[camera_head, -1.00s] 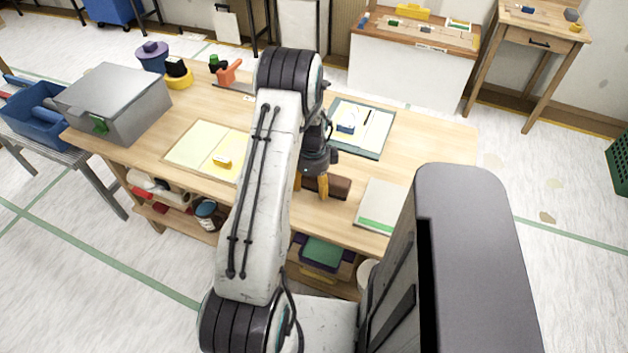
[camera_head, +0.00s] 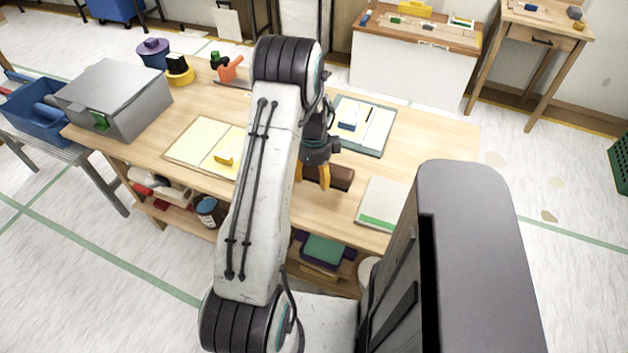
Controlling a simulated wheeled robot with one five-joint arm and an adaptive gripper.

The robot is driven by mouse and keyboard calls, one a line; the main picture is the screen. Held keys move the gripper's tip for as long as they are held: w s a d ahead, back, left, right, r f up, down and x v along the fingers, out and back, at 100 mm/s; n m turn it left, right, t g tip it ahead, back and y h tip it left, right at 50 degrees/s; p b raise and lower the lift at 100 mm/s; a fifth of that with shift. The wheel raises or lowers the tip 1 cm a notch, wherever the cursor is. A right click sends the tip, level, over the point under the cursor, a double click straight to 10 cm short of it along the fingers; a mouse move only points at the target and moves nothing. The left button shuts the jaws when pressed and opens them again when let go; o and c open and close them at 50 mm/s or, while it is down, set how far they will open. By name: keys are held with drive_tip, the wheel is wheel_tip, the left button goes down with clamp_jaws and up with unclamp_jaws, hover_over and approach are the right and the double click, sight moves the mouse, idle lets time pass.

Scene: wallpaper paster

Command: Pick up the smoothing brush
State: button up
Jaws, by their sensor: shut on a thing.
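The smoothing brush (camera_head: 341,177) looks like a dark brown block near the front edge of the wooden workbench (camera_head: 440,140). My gripper (camera_head: 312,183), with orange fingers pointing down, is shut on it. The brush sticks out to the right of the fingers; its left part is hidden behind the fingers and my arm. It seems held at or slightly above the bench top; the exact gap cannot be told.
An open yellow folder (camera_head: 198,140) lies left of my arm. A teal-edged board (camera_head: 375,135) lies behind the brush, and a white and green pad (camera_head: 383,204) to its right. A grey box (camera_head: 118,95) stands on the bench's left end.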

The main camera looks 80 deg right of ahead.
drive_tip(key=w+d+r, duration=0.7)
drive_tip(key=d+r, duration=0.1)
drive_tip(key=d, duration=0.1)
drive_tip(key=shift+b, duration=0.4)
drive_tip(key=shift+w+d+r, duration=0.1)
drive_tip(key=shift+w+r, duration=0.05)
drive_tip(key=o, duration=0.7)
drive_tip(key=c, duration=0.6)
drive_tip(key=shift+c, duration=0.3)
